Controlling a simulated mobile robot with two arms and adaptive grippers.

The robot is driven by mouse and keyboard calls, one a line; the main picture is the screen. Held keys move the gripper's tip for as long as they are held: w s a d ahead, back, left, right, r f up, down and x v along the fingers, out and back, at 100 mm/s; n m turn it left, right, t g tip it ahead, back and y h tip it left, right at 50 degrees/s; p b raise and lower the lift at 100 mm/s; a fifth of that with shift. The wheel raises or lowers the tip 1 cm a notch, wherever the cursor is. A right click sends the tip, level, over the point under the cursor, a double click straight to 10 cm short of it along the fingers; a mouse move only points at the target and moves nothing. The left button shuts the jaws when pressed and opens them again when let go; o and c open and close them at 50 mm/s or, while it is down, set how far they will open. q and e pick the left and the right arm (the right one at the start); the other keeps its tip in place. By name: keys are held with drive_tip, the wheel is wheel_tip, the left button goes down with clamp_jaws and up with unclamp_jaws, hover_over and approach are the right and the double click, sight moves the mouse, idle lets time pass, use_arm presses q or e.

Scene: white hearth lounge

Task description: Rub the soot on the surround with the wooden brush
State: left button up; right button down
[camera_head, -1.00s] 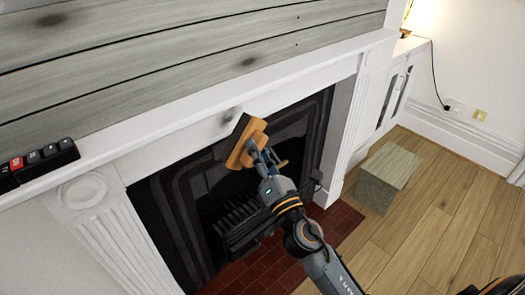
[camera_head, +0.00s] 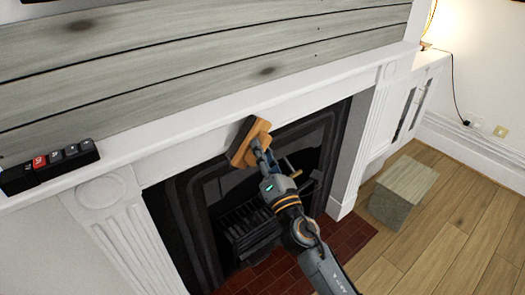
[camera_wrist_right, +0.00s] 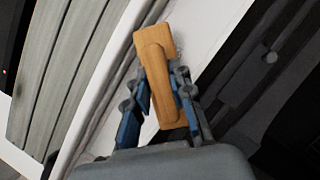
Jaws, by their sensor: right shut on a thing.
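The wooden brush (camera_head: 243,140) has an orange-brown back with a handle and a dark edge strip. My right gripper (camera_head: 262,153) is shut on its handle. In the right wrist view the brush (camera_wrist_right: 157,58) stands between the two fingers of the gripper (camera_wrist_right: 160,82). The brush is in front of the white surround (camera_head: 185,147), at the band under the mantel shelf and above the firebox opening. I cannot tell whether it touches the surround. No soot shows on the surround now; the brush covers part of that band. My left gripper is not in view.
A black box with a row of buttons (camera_head: 50,165), one red, sits at the mantel's left end. The dark fireplace (camera_head: 190,215) with its grate is below the brush. A grey wooden block (camera_head: 404,190) stands on the floor right of the hearth tiles (camera_head: 345,238).

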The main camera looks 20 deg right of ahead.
drive_tip(key=shift+w+a, duration=0.2)
drive_tip(key=shift+w, duration=0.35)
drive_tip(key=shift+w+a, duration=0.2)
drive_tip(key=shift+w, duration=0.3)
drive_tip(key=shift+w+d, duration=0.3)
drive_tip(key=shift+d, duration=0.7)
drive_tip(key=shift+w+d, duration=0.25)
drive_tip(key=shift+d, duration=0.7)
drive_tip(key=w+d, duration=0.1)
drive_tip(key=w+d+b, duration=0.1)
drive_tip(key=d, duration=0.1)
drive_tip(key=shift+d, duration=0.3)
drive_tip(key=shift+a, duration=0.15)
